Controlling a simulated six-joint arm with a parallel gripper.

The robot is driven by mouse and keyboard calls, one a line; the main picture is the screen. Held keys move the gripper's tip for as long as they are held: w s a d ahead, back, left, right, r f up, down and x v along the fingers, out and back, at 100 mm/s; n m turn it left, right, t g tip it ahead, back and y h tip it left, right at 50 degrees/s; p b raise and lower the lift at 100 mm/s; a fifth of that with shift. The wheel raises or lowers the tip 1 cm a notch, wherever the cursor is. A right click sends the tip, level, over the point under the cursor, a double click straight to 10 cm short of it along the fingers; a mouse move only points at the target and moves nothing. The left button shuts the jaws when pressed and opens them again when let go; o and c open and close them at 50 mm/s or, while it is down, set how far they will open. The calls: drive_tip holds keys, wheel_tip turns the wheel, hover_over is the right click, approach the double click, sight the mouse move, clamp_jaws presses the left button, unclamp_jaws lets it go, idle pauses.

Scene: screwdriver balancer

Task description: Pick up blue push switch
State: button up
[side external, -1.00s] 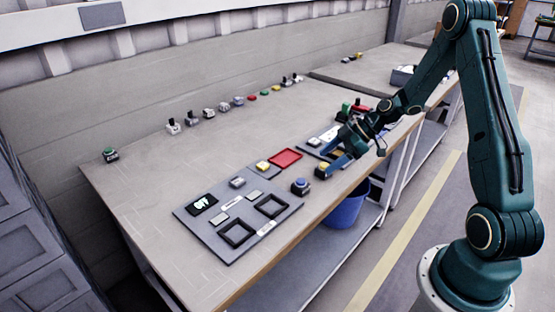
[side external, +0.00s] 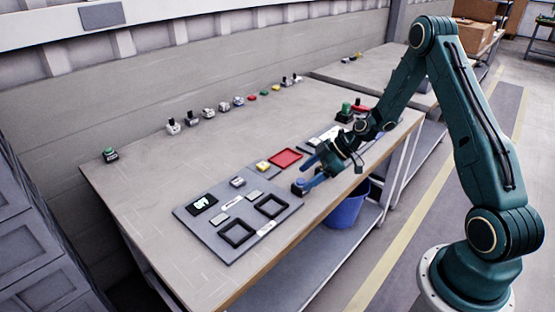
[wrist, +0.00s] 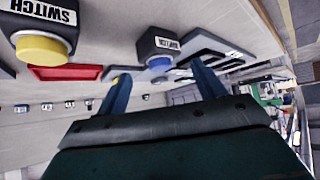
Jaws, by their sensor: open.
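The blue push switch (side external: 298,188) is a small dark block with a blue top. It stands on the table just right of the grey panel, partly covered by a finger in the side view. In the wrist view the blue push switch (wrist: 158,44) has a white label and lies ahead, between the lines of the two fingers. My gripper (side external: 302,175) is open and empty, its blue fingers low over the table close to the switch. The gripper (wrist: 160,70) fingers are spread in the wrist view; whether one touches the switch I cannot tell.
A yellow-topped switch (wrist: 42,46) is close by in the wrist view. The grey panel (side external: 222,247) with square frames lies left of the gripper, and a red tray (side external: 286,158) behind it. Several small parts line the back. A blue bin (side external: 345,208) hangs below the table edge.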

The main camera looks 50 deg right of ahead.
sight(301, 180)
drive_tip(key=shift+x, duration=1.8)
drive_tip(key=c, duration=0.8)
